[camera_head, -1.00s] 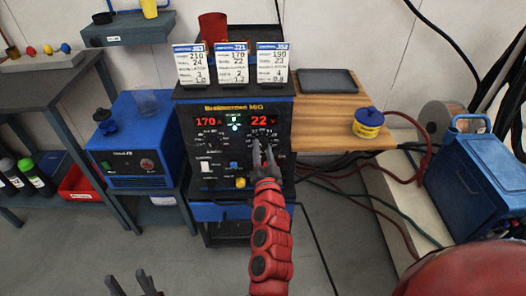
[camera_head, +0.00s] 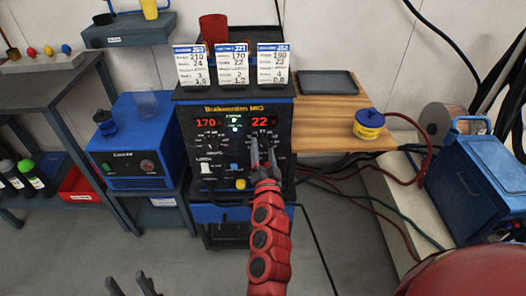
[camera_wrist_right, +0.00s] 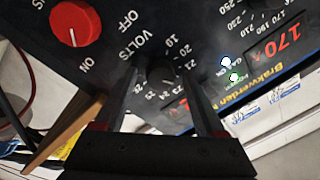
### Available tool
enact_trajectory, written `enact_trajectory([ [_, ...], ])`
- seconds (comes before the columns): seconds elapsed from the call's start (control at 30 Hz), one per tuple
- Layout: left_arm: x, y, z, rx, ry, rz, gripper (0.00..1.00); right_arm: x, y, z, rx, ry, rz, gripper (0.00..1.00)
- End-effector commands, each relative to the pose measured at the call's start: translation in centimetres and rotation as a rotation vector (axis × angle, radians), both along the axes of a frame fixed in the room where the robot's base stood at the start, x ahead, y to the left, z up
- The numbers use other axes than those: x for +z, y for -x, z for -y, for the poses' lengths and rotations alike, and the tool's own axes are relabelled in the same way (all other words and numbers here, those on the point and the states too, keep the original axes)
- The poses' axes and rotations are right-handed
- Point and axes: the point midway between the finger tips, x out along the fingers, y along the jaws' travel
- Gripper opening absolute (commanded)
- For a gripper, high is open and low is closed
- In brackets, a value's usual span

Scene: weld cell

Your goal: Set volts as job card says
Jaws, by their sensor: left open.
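The welder (camera_head: 240,180) shows a red 170 A and a red 22 V on its displays. Three job cards stand on top; the middle card (camera_head: 231,64) reads 170 and 22, the left one (camera_head: 190,66) 210 and 24, the right one (camera_head: 272,64) 190 and 23. My right gripper (camera_head: 263,150) is at the panel below the volts display. In the right wrist view its fingers (camera_wrist_right: 162,80) stand open on either side of the black VOLTS knob (camera_wrist_right: 158,72), with gaps beside it. My left gripper (camera_head: 132,284) is open and empty at the bottom edge.
A red ON/OFF knob (camera_wrist_right: 75,24) is beside the volts knob in the right wrist view. A wooden shelf (camera_head: 320,135) with a dark tray (camera_head: 327,83) and a yellow-blue tin (camera_head: 369,122) is right of the welder. A blue unit (camera_head: 135,150) stands left.

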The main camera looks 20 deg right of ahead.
Motion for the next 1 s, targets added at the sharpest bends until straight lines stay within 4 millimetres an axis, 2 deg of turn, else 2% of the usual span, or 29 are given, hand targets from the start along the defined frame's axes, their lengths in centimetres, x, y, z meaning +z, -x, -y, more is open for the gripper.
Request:
enact_trajectory([
  [0.27, 0.0, 0.0, 0.0, 0.0, 0.0, 0.0, 0.5, -0.1, 0.0, 0.0, 0.001, 0.0, -0.001, 0.75],
  [0.43, 0.2, 0.0, 0.0, 0.0, 0.0, 0.0, 0.5, -0.3, 1.3, -0.5, 0.004, -0.001, -0.004, 0.75],
  [0.57, 0.5, 0.0, 0.0, 0.0, 0.0, 0.0, 0.5, -0.4, 3.9, -1.1, 0.004, -0.001, -0.004, 0.75],
  [0.9, 1.9, 0.0, 0.0, 0.0, 0.0, 0.0, 0.5, -1.1, 12.3, -3.0, 0.005, 0.001, -0.005, 0.75],
  [1.0, 2.3, 0.0, 0.0, 0.0, 0.0, 0.0, 0.5, -1.3, 14.0, -3.5, 0.007, 0.0, -0.006, 0.75],
])
